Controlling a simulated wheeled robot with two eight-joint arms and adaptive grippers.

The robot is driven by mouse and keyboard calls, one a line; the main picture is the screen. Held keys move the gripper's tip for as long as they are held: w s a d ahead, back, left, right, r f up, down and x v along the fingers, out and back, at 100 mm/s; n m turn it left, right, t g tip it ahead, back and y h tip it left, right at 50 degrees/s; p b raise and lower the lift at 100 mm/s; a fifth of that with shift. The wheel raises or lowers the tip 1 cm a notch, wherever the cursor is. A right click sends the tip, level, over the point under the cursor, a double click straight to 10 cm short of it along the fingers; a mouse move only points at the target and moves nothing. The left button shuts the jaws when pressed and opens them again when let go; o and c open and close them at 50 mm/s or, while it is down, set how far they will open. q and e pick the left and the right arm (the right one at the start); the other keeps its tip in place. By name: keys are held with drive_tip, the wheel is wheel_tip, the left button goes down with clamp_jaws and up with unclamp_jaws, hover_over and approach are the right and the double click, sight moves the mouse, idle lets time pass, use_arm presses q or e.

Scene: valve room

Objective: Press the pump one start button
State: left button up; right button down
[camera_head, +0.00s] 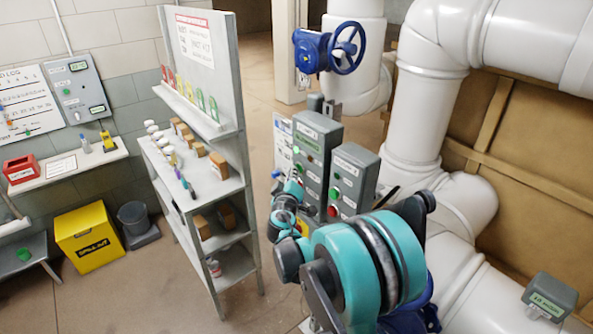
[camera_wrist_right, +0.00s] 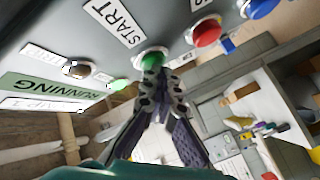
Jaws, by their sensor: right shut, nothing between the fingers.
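The green start button (camera_wrist_right: 152,56) is on a grey panel beside a white START label (camera_wrist_right: 115,22) in the right wrist view. My right gripper (camera_wrist_right: 158,80) is shut and empty. Its fingertips overlap the button's edge and look in contact with it; how far it is pushed in I cannot tell. A green display (camera_wrist_right: 42,88) on the panel reads RUNNING. In the head view, two grey control boxes stand side by side, the left box (camera_head: 318,133) and the right box (camera_head: 352,168). My right arm covers their lower left part. My left gripper is out of view.
A red button (camera_wrist_right: 206,32) and a blue button (camera_wrist_right: 262,5) sit near the green one. Large white pipes (camera_head: 418,110) and a blue valve wheel (camera_head: 348,48) stand behind the boxes. A grey shelf (camera_head: 228,187) stands to the left, with open floor between.

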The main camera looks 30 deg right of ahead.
idle(0.3)
drive_tip(key=shift+a, duration=0.9)
drive_tip(key=a, duration=0.5)
drive_tip(key=shift+s, duration=0.25)
idle(0.5)
